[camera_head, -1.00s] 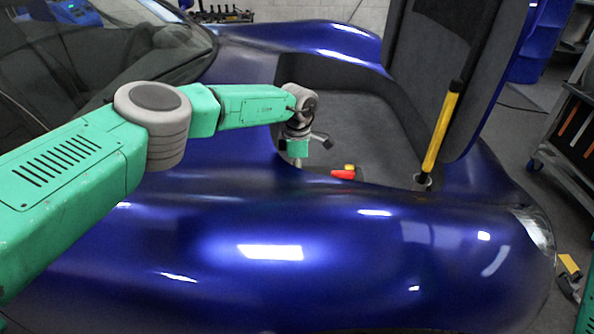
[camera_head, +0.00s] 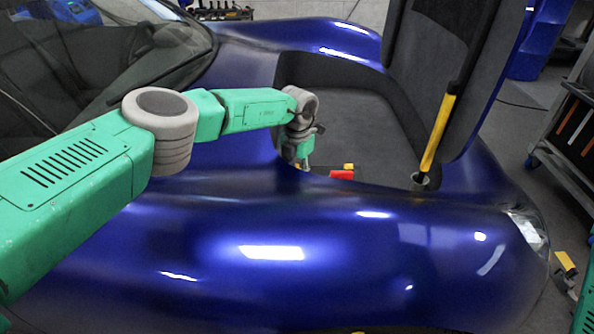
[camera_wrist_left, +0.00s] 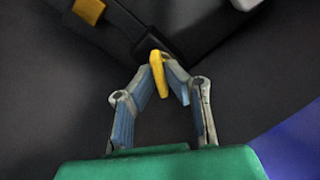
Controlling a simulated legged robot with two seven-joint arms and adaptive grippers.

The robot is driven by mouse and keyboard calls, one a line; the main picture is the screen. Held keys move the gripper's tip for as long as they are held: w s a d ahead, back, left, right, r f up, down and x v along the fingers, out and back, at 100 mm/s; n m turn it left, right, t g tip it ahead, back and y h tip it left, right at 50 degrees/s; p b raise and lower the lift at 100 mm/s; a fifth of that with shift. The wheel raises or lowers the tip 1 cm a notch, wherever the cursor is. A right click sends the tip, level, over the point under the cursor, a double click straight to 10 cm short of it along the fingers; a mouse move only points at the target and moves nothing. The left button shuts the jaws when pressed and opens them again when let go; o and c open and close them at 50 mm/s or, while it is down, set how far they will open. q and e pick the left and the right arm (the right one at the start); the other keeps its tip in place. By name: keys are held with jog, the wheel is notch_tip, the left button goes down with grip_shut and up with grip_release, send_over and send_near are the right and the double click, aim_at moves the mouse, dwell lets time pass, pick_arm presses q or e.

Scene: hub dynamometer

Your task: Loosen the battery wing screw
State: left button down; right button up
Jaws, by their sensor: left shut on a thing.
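In the left wrist view my left gripper (camera_wrist_left: 163,78) is shut on a small yellow wing screw (camera_wrist_left: 157,67), gripping it between its two fingertips. The screw sits at the edge of a dark battery (camera_wrist_left: 120,30), of which only part shows. In the head view my left arm reaches over the blue fender into the open front compartment. The left gripper (camera_head: 305,165) points down there, its fingertips largely hidden by the fender edge. A red part (camera_head: 341,175) with a yellow part (camera_head: 349,167) shows just right of it.
The blue fender (camera_head: 330,240) lies between me and the compartment. The raised lid (camera_head: 430,70) stands at the right, with a yellow strut (camera_head: 438,133) beside it. The compartment floor (camera_head: 365,130) behind the gripper is clear. A tool cart (camera_head: 570,140) stands at far right.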

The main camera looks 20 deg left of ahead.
pick_arm(q)
jog(key=n, duration=0.3)
jog(key=shift+w+r+n+p, duration=0.2)
jog(key=shift+n+p, duration=0.1)
jog(key=shift+p, duration=0.05)
jog(key=shift+n+p, duration=0.3)
jog(key=shift+n, duration=1.4)
jog(key=shift+w, duration=0.1)
jog(key=c, duration=1.7)
grip_release()
jog(key=shift+f, duration=0.15)
jog(key=shift+r, duration=0.35)
notch_tip(320, 180, up, 11)
jog(key=shift+r, duration=0.1)
